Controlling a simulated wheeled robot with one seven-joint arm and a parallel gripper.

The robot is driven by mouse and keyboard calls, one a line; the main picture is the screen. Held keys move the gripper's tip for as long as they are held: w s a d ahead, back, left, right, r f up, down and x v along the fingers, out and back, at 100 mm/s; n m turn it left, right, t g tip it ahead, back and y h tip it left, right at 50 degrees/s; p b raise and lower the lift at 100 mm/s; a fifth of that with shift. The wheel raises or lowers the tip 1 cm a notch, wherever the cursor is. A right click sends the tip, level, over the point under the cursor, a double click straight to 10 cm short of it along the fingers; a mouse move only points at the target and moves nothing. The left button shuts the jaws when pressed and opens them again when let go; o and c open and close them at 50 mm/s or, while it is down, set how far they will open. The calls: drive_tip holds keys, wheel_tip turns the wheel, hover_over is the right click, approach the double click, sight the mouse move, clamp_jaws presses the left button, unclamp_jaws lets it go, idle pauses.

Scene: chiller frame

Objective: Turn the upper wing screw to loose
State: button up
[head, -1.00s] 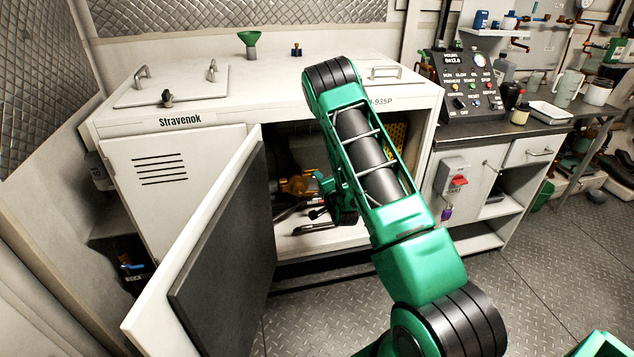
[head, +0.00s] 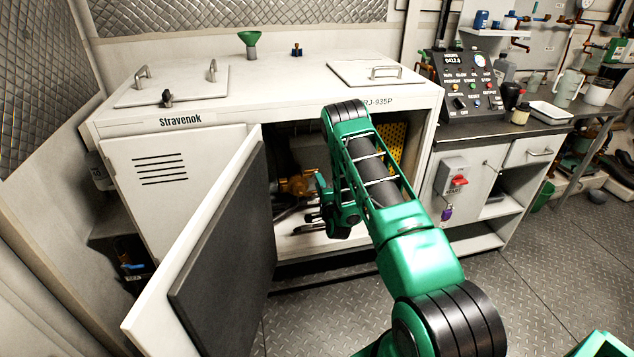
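The open compartment of the white cabinet (head: 205,136) holds a brass-coloured part (head: 297,186) in its shadowed interior. I cannot make out the upper wing screw or its setting; it is too small, dark or hidden. My gripper (head: 318,204) is at the compartment's mouth, just right of and slightly below the brass part in the picture. It appears apart from that part, though depth is hard to judge. My wrist and arm cover its fingers in part, so I cannot tell its opening. No held thing shows.
The cabinet door (head: 215,250) stands open toward me, left of my arm. Dark rod-like items lie on the compartment floor (head: 290,246). A yellow perforated panel (head: 398,142) is behind my arm. A control panel (head: 467,85) and workbench stand right.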

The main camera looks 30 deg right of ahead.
drive_tip(key=x, duration=0.3)
clamp_jaws()
